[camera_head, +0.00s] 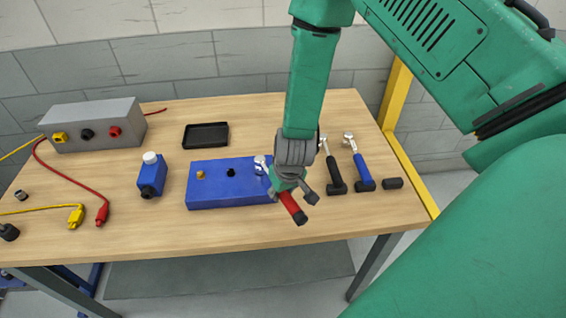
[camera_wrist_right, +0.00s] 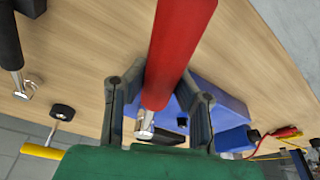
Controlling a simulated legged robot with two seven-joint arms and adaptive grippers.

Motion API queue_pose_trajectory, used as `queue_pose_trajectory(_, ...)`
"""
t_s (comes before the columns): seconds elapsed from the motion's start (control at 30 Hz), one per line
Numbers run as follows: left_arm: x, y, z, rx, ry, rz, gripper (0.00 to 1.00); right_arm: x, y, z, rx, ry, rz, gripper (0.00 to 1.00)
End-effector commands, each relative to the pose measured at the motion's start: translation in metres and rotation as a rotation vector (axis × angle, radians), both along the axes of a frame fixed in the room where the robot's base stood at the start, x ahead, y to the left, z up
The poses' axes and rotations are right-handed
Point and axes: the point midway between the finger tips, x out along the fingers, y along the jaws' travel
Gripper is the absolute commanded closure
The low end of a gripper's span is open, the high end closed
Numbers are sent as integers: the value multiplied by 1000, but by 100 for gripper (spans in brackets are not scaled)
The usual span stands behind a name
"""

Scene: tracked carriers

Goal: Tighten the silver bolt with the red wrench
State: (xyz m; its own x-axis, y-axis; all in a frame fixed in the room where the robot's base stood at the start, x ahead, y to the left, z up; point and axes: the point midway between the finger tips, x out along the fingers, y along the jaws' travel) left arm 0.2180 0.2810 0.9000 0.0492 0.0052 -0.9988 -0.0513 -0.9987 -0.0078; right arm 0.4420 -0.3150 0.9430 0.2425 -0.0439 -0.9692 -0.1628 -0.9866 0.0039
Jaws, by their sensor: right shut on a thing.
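In the right wrist view the red handle (camera_wrist_right: 180,45) passes between the fingers (camera_wrist_right: 158,105). The silver head (camera_head: 261,163) is over the right part of the block. The silver bolt is not clearly visible there; I cannot tell whether the head is around it. A brass bolt (camera_head: 200,174) and a black bolt (camera_head: 231,172) show on the block. My left gripper is not in view.
A black-handled wrench (camera_head: 335,182) and a blue-handled wrench (camera_head: 363,175) lie right of the gripper. A blue bottle (camera_head: 152,178), a black tray (camera_head: 206,135) and a grey box (camera_head: 97,125) with cables stand left and behind. The table front is mostly clear.

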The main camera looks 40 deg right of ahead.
Motion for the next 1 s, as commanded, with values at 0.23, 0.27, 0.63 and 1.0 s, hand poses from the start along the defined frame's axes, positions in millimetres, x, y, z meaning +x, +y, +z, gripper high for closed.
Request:
queue_pose_trajectory(0.23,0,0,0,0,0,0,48,1,3,1,-1,-1,-26,100)
queue_pose_trajectory(0.27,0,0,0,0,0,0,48,2,5,1,-1,-1,-34,100)
queue_pose_trajectory(0.63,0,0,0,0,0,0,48,3,13,0,0,-1,-103,100)
queue_pose_trajectory(1.0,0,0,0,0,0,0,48,6,21,1,-2,-2,-162,100)
